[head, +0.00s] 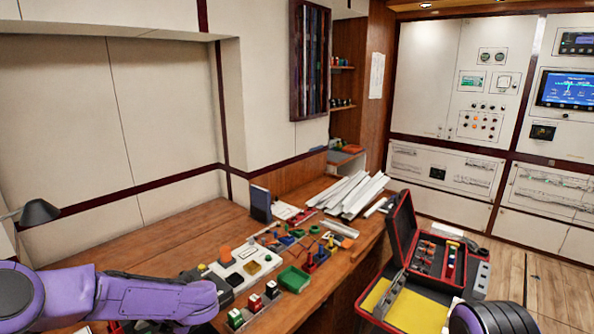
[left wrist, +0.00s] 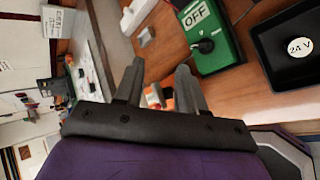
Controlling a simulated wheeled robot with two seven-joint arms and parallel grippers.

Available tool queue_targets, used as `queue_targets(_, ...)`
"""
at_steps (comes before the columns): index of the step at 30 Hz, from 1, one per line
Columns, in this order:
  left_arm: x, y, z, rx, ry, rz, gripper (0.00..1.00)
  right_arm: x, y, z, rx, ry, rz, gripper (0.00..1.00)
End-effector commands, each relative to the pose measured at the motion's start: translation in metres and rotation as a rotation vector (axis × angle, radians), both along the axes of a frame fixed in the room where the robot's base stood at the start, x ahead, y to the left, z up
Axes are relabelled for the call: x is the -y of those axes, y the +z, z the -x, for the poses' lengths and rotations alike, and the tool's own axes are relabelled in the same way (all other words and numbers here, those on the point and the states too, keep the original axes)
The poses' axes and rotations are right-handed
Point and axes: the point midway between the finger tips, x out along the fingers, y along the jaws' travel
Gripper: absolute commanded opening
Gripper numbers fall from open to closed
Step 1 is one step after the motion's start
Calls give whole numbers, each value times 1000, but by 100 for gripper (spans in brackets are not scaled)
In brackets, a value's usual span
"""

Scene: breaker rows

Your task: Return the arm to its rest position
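My left arm (head: 130,296), purple, reaches in from the left over the wooden desk in the head view. Its gripper shows in the left wrist view (left wrist: 160,78) with two dark fingers spread apart. I see nothing held between them. A green switch block with an OFF label (left wrist: 212,40) and a black block marked 24 V (left wrist: 290,48) are beyond the fingers. In the head view, a row of small green, red and dark breaker blocks (head: 254,303) stands near the desk's front edge, right of the left arm. My right gripper is not visible.
A pale panel with coloured buttons (head: 238,276) and a green tray (head: 294,279) lie on the desk (head: 160,244). Small coloured parts and white papers (head: 350,192) lie farther back. An open red-and-black case (head: 402,226) stands at right. The desk's back left is clear.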

Motion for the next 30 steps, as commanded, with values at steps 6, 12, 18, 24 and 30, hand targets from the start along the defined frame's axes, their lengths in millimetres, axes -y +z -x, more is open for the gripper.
queue_targets(6,32,-136,106,-624,-964,-329,39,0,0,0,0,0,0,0)
queue_targets(12,47,-192,219,-1016,-1558,-378,39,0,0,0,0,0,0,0)
queue_targets(18,49,-205,318,-1268,-1972,-323,39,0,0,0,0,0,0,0)
queue_targets(24,49,-256,350,-1337,-2108,-292,39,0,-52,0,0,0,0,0)
queue_targets(30,49,-325,349,-1334,-2103,-293,39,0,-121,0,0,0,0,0)
